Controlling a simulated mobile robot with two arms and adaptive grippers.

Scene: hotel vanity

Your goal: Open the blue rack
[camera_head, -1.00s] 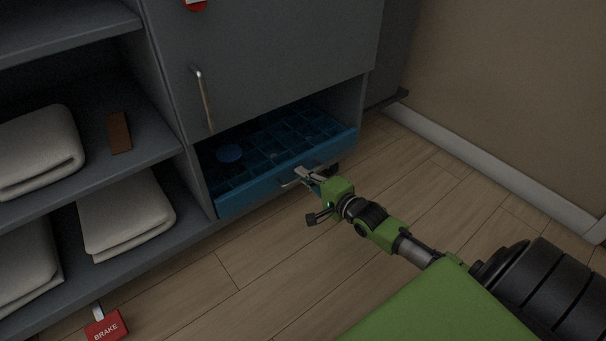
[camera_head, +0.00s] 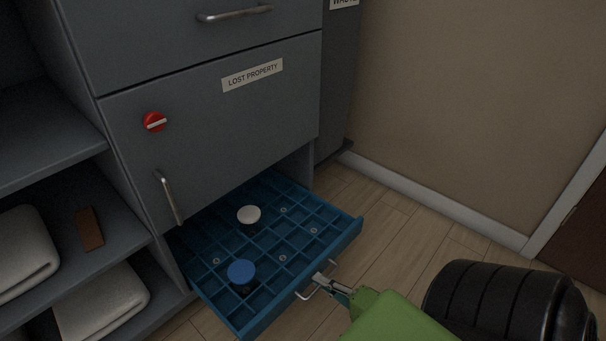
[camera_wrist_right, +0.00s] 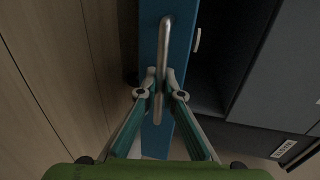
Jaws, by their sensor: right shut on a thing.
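The blue rack (camera_head: 345,238) is a shallow drawer with a grid of compartments, low in the grey cabinet. It stands well out of the cabinet over the wooden floor. A metal bar handle (camera_head: 304,294) is on its front. My right gripper (camera_head: 322,280) is at this handle; in the right wrist view its two fingers (camera_wrist_right: 160,90) are closed around the handle bar (camera_wrist_right: 164,45), with the blue front behind. A blue round-topped item (camera_head: 241,271) and a white round-topped item (camera_head: 249,214) stand in the rack. My left gripper is not in view.
Shelves with folded towels (camera_head: 101,300) are at left. Open wooden floor (camera_head: 395,240) lies to the right, up to the wall.

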